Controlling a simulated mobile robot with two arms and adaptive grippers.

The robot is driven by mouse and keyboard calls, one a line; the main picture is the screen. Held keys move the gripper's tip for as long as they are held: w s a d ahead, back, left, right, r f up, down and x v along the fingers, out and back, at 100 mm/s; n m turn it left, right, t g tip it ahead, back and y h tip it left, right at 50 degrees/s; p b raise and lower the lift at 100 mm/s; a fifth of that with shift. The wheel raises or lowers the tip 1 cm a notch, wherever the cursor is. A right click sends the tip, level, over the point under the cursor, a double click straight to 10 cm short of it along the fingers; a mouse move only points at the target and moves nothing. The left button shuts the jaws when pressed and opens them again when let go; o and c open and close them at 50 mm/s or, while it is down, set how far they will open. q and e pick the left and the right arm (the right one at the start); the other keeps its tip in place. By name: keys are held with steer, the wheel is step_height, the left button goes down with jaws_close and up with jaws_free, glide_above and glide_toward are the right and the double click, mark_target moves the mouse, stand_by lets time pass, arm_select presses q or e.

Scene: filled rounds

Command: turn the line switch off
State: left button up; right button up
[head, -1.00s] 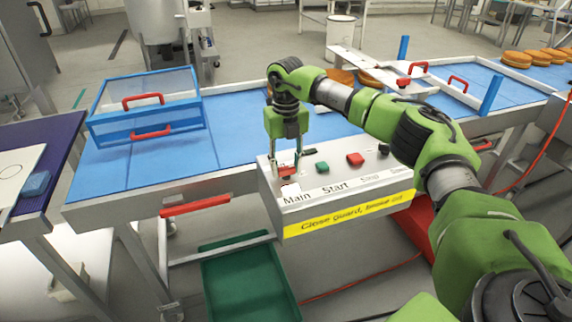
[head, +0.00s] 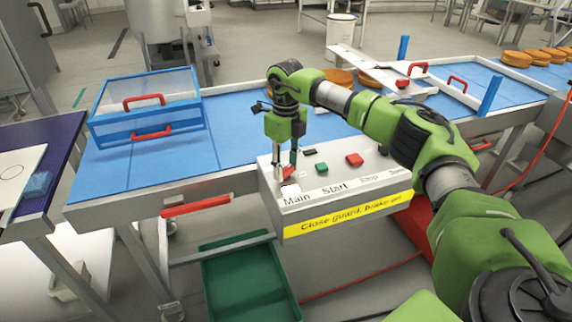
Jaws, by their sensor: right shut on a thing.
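The control box (head: 335,185) is grey, with a row of controls on its sloped top and the labels "Main", "Start" and others along its front edge. The red main switch (head: 288,172) sits above the "Main" label at the left end. My right gripper (head: 287,173) points down from above and is shut on this switch, its fingers partly hiding it. A green button (head: 322,168) is above "Start", and a larger red button (head: 354,159) is to its right. My left gripper is out of view.
A yellow strip (head: 350,215) on the box front reads about closing the guard. Behind lies the blue conveyor (head: 235,143) with a clear blue-framed guard (head: 147,108) and an open white-framed guard (head: 440,88). A green crate (head: 235,240) stands below.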

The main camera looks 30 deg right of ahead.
mark_target(286, 168)
steer(key=n, duration=1.2)
steer(key=shift+o, duration=0.2)
stand_by(0.5)
steer(key=o, duration=1.1)
step_height(286, 168, up, 12)
steer(key=shift+r, duration=0.1)
